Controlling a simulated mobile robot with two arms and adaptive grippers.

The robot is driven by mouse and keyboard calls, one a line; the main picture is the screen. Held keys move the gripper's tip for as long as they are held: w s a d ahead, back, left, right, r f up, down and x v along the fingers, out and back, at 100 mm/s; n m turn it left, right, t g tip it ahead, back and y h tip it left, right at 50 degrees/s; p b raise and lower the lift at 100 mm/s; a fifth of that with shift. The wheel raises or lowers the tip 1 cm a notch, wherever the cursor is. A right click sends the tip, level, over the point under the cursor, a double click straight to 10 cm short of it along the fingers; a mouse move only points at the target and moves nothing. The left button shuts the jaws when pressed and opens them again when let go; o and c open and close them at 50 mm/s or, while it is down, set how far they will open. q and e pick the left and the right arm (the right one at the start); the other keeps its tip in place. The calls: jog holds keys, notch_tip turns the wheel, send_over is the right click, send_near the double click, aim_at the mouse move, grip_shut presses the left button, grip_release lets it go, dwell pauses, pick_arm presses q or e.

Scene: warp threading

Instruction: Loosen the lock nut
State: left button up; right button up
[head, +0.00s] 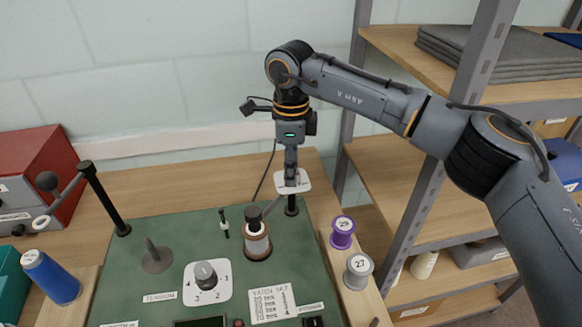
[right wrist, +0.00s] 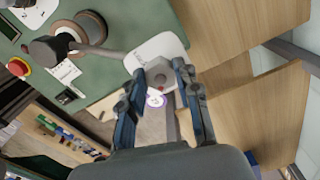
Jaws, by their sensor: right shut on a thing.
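My right gripper (head: 291,180) points straight down at the back right of the green board, above a short dark post (head: 291,206). In the right wrist view, its two fingers (right wrist: 160,72) are closed on a grey, angular lock nut (right wrist: 161,83) with a small red mark. A white plate (head: 303,184) lies around the nut, and the fingers partly cover it. In the head view the nut itself is hidden by the fingers. My left gripper is in neither view.
A spool with a dark knob (head: 257,240) stands left of the post, and a grey arm reaches from it towards the post. A numbered dial (head: 206,274) sits nearer. Purple (head: 343,232) and grey (head: 358,271) spools stand right. A metal shelf (head: 415,215) stands close beside the table.

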jog(key=o, duration=1.1)
jog(key=shift+o, duration=0.2)
jog(key=shift+r, duration=0.1)
notch_tip(320, 180, up, 12)
